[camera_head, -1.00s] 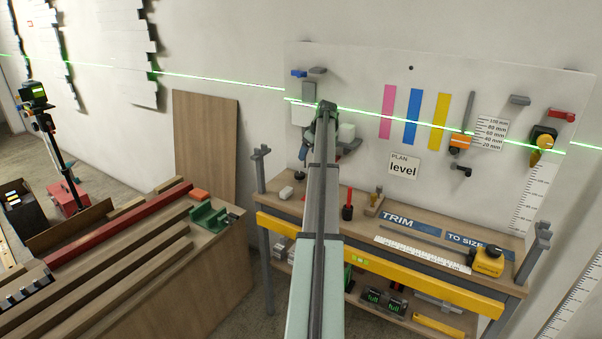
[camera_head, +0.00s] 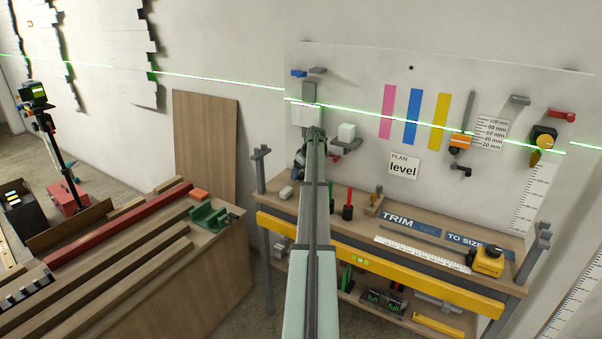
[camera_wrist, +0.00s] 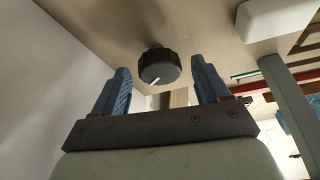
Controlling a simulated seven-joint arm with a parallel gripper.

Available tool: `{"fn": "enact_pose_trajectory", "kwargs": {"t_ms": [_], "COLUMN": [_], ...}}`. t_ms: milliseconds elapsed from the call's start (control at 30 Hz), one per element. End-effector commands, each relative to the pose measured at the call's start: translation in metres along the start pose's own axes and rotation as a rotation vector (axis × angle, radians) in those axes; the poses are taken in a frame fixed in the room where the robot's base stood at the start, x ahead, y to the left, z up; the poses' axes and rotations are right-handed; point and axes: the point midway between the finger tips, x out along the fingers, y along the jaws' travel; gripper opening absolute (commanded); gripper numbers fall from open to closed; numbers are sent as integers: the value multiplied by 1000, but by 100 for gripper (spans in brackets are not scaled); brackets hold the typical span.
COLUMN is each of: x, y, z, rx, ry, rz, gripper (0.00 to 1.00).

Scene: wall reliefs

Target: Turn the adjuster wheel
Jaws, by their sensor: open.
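The adjuster wheel, which I take to be the round black knob with a white mark (camera_wrist: 159,68), shows in the wrist view, attached to a wooden surface. My gripper (camera_wrist: 160,72) is open, with one blue finger on each side of the knob in the picture. Gaps show between both fingers and the knob, and I cannot tell how deep it sits between them. In the head view my own arm hides the knob and most of the gripper, which is low in front of the panel's left part.
In the wrist view a white block (camera_wrist: 275,18) lies on the wood at upper right, with a grey post (camera_wrist: 290,105) to the right. In the head view a shelf with a white cube (camera_head: 347,131) juts from the panel, and a red-handled tool (camera_head: 348,206) stands on the bench.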

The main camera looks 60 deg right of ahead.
Motion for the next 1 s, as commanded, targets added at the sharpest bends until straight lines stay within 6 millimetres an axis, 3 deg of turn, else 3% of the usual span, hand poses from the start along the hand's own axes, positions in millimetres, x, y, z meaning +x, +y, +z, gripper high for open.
{"fn": "enact_pose_trajectory", "kwargs": {"t_ms": [200,767,1000], "x": [0,0,0], "y": [0,0,-1], "z": [0,0,0], "rx": [0,0,21], "ry": [0,0,0], "rz": [0,0,9], "gripper": [73,20,20]}}
